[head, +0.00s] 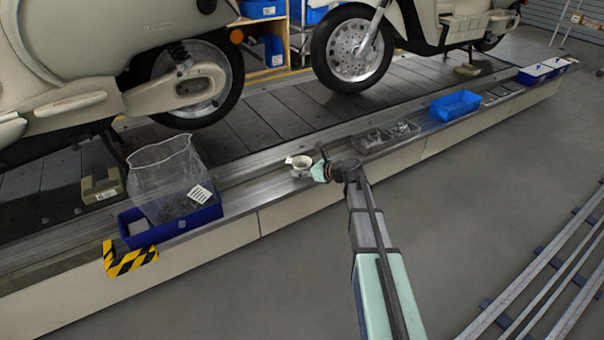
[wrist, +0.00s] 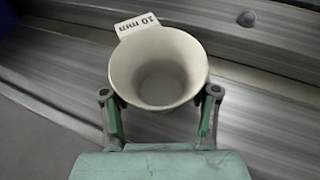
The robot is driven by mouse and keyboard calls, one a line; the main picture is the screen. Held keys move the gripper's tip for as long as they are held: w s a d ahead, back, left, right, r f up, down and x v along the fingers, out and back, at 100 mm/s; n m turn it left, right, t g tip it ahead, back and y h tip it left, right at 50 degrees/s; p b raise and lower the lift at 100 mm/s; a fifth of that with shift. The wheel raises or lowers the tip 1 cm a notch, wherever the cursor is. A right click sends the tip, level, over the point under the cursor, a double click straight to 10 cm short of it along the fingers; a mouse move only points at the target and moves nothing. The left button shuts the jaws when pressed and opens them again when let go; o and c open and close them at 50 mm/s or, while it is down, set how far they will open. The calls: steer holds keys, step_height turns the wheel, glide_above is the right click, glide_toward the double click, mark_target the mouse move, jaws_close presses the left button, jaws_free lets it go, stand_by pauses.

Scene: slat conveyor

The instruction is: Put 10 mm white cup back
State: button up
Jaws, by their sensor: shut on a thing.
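The white cup (wrist: 158,68) has a tag reading "10 mm" on its rim and looks empty inside. In the wrist view my gripper (wrist: 160,112) has a finger on each side of the cup and is shut on it. In the head view the cup (head: 300,163) is over the metal ledge along the conveyor's near side, at the end of my gripper (head: 316,167). I cannot tell whether the cup's bottom touches the ledge.
A blue bin (head: 172,222) with a clear bag (head: 165,178) stands left on the ledge, by a yellow-black striped corner (head: 130,259). Grey trays (head: 388,136) and a blue box (head: 455,105) stand to the right. Cream scooters stand on the slats behind. A small dark round thing (wrist: 246,18) lies beyond the cup.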

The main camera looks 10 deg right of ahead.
steer(key=shift+f, duration=0.35)
steer(key=o, duration=1.2)
steer(key=shift+o, duration=0.2)
